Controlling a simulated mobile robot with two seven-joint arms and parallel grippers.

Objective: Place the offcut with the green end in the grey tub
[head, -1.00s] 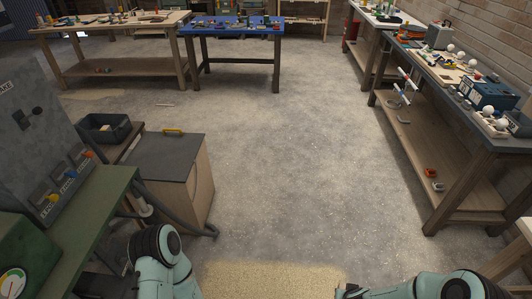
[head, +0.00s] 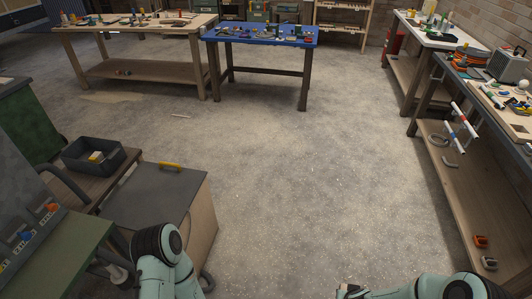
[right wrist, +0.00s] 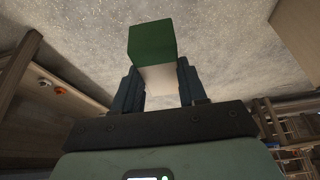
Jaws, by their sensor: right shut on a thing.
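The offcut with the green end (right wrist: 152,42) is held between the two fingers of my right gripper (right wrist: 155,82) in the right wrist view. Its green end points away from the palm, and a pale part shows between the fingers. A dark grey tub (head: 74,170) stands at the left in the head view, on a low wooden stand; something pale and yellow lies in it. My right arm shows at the bottom right of the head view, far from the tub. My left arm shows at bottom centre-left, but its gripper is not in view.
A grey-topped wooden cabinet (head: 150,200) with a yellow handle stands right of the tub. A green machine (head: 50,250) is at the lower left. Benches line the back, including a blue-topped one (head: 260,35), and the right side. The middle floor is clear.

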